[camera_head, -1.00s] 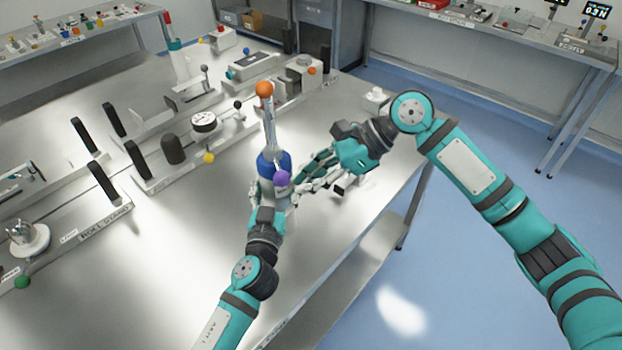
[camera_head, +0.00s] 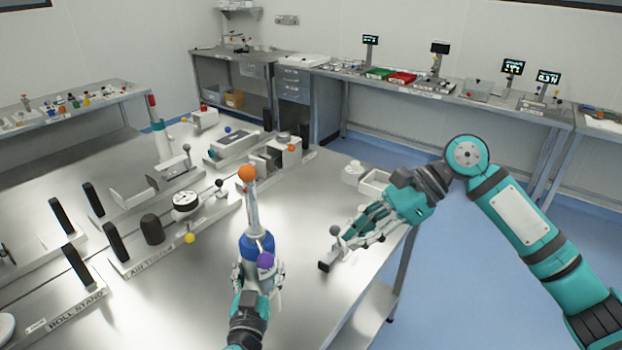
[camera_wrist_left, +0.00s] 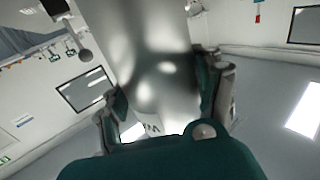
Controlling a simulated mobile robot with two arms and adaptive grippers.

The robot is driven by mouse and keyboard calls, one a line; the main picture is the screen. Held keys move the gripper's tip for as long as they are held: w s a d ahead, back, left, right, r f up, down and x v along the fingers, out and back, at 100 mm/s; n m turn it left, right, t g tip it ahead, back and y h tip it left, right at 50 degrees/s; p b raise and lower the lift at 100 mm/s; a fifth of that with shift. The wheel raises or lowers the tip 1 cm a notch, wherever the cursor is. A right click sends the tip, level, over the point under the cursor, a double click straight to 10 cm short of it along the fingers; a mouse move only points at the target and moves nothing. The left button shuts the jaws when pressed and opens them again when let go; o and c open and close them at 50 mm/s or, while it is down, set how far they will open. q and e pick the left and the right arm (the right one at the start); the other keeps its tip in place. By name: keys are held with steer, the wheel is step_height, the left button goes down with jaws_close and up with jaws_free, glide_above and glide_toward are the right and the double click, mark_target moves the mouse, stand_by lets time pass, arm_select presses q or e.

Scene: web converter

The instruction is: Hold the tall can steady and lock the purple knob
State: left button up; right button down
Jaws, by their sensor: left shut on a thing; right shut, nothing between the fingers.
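The tall can (camera_head: 255,243) stands upright near the table's front edge, with a blue band, a slim upper column and an orange ball on top. The purple knob (camera_head: 265,260) is on its near side, low on the blue band. My left gripper (camera_head: 258,278) is shut around the can's lower grey body. In the left wrist view the can's metal body (camera_wrist_left: 160,75) fills the middle between the fingers. My right gripper (camera_head: 352,240) is shut and empty, to the right of the can and apart from it. Whether the knob is locked cannot be told.
A small dark-based piece with a grey ball (camera_head: 335,231) is by the right fingertips. A white tray (camera_head: 374,184) is behind the right gripper. A dial gauge (camera_head: 186,201), a yellow ball (camera_head: 190,238) and black posts stand to the left. The table between can and right gripper is clear.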

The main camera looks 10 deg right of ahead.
arm_select(q)
steer(key=shift+f, duration=0.1)
stand_by(0.5)
steer(key=o, duration=1.8)
steer(key=shift+w+r, duration=0.1)
steer(key=shift+r, duration=0.1)
steer(key=s+a, duration=0.2)
steer(key=s, duration=0.9)
steer(key=shift+s+a, duration=0.15)
steer(key=shift+s, duration=0.25)
